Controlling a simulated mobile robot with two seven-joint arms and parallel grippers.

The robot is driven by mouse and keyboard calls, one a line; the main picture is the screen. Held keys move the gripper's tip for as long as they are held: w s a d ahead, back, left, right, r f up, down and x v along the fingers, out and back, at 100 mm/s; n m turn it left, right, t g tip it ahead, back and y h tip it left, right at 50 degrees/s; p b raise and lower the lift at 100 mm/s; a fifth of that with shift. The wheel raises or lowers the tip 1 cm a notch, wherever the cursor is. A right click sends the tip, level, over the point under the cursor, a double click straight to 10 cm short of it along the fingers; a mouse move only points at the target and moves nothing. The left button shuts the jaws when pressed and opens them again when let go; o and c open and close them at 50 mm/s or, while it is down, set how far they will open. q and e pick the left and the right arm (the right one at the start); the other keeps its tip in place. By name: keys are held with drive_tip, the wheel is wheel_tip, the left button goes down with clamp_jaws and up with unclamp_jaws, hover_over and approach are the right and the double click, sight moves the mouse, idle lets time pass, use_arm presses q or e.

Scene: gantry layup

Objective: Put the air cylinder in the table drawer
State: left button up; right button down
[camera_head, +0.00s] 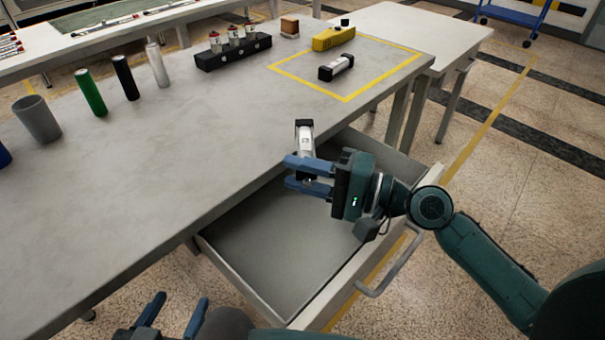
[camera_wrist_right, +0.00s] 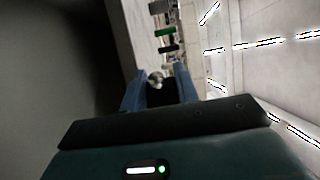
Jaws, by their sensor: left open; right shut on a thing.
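An air cylinder (camera_head: 305,137), silver with black ends, is held upright in my right gripper (camera_head: 300,174), above the back part of the open table drawer (camera_head: 270,251). The gripper hides its lower part. In the right wrist view, the blue fingers of my right gripper (camera_wrist_right: 160,90) are on either side of the cylinder's round silver and black end (camera_wrist_right: 156,80). The drawer is pulled out from under the table, and its visible floor looks empty.
A black holder (camera_head: 233,52), a grey cup (camera_head: 38,120) and a green cylinder (camera_head: 91,93) also stand there. The drawer handle (camera_head: 390,265) sticks out.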

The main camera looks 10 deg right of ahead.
drive_tip(key=shift+f, duration=0.1)
drive_tip(key=shift+f+b, duration=0.45)
drive_tip(key=shift+b, duration=0.1)
drive_tip(key=c, duration=1.1)
unclamp_jaws()
drive_tip(key=shift+o, duration=0.2)
